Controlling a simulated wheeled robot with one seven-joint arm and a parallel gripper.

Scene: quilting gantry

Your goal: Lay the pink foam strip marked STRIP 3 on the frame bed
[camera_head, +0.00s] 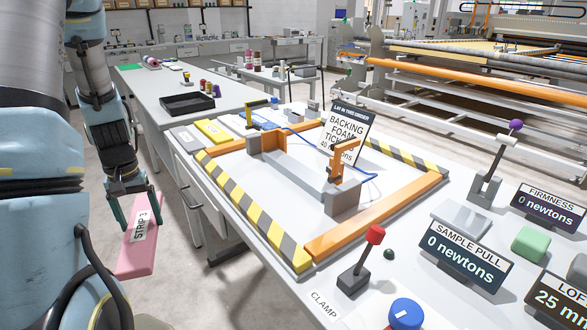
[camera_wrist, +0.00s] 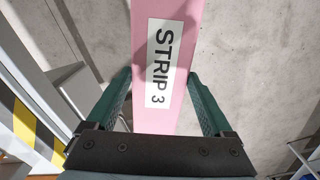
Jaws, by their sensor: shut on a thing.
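My gripper (camera_head: 136,208) is shut on the pink foam strip (camera_head: 138,248), held in the air over the floor to the left of the table. The strip's white label reads STRIP 3 in the wrist view, where the strip (camera_wrist: 168,118) runs between the two green fingers of my gripper (camera_wrist: 162,98). The frame bed (camera_head: 375,222) is on the table to the right, ringed by orange bars and yellow-black striped edges. A grey block with end brackets (camera_head: 295,172) stands inside the frame.
A yellow piece (camera_head: 212,131) lies beside the frame's far left corner. A sign reading BACKING FOAM (camera_head: 347,132) stands at the frame's far side. A red-knobbed clamp lever (camera_head: 361,262) and a blue button (camera_head: 406,313) are at the near edge. The striped frame edge (camera_wrist: 30,125) shows at left in the wrist view.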

